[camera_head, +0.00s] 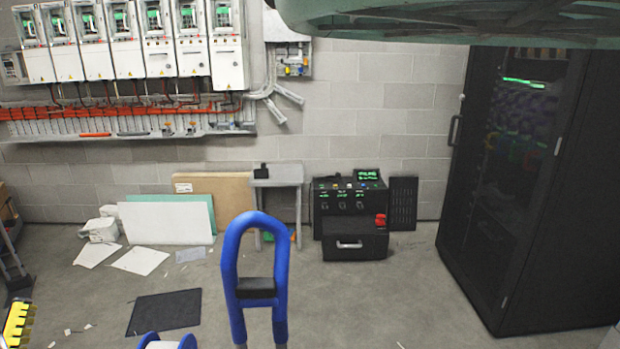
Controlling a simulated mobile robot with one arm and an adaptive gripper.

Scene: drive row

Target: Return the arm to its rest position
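Neither my gripper nor any part I can surely call my arm shows in the head view. A blue looped tube (233,262) with a dark block across it rises in the lower middle. I cannot tell whether it belongs to my body. A blue and white rounded part at the bottom edge, left of it, is mostly cut off. I cannot tell what my gripper holds, if anything.
A black cabinet (521,180) stands at the right. A black control box (350,205) and a small grey table (278,176) stand by the back wall. Boards (168,222) lean at left; a dark mat (164,312) and papers lie on the floor. A pale green shape (450,18) hangs overhead.

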